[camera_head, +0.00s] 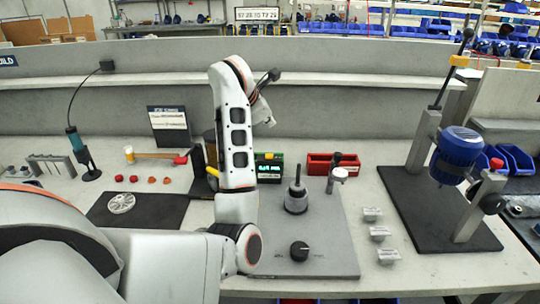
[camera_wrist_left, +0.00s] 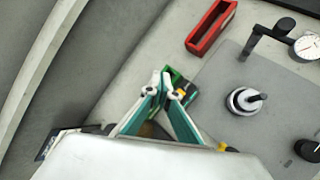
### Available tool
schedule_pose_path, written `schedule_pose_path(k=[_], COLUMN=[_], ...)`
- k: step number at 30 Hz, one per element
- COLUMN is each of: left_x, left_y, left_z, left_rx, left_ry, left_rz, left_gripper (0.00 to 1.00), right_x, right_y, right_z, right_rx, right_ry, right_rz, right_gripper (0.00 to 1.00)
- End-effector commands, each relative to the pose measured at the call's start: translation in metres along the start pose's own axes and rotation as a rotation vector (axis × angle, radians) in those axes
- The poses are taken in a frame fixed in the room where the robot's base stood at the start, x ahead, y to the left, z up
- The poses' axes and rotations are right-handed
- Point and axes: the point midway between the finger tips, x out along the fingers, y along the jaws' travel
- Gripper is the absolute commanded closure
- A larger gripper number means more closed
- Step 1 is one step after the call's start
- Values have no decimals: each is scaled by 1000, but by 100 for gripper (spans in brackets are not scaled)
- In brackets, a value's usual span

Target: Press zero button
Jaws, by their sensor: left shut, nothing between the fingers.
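A green box with a small lit display (camera_head: 270,174) stands behind the grey plate, right of my left forearm. It also shows in the left wrist view (camera_wrist_left: 174,74), partly covered by my fingertips. A small yellow-orange spot shows on it in the wrist view; I cannot read any button label. My left gripper (camera_wrist_left: 164,80) is shut and empty, its teal fingers meeting in front of the green box in that view. I cannot tell whether the fingertips touch it. In the head view my left arm hides the fingers. My right gripper is not in view.
A grey plate (camera_head: 327,245) carries a spindle (camera_head: 296,199), a black knob (camera_head: 299,251) and a dial gauge (camera_head: 339,174). A red bin (camera_head: 325,168) stands behind it. A blue motor (camera_head: 456,150) stands on the right. A dark sign (camera_head: 169,127) stands at the back left.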

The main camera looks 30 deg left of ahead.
Motion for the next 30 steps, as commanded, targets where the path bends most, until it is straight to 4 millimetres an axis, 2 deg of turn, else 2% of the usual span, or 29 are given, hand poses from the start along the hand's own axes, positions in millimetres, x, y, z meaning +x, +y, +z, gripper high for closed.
schedule_pose_path(k=[8,18,24,30], left_x=[11,43,57,62], left_y=[-8,-31,-41,-45], left_z=[-8,-32,-42,-46], left_rx=[0,-1,-1,-1], left_ry=[2,7,7,2], left_rz=[0,-5,-2,0], left_gripper=[100,100,100,100], right_x=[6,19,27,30], right_y=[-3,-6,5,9], right_z=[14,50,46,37], right_rx=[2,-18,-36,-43], right_ry=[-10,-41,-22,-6], right_rz=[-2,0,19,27], right_gripper=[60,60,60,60])
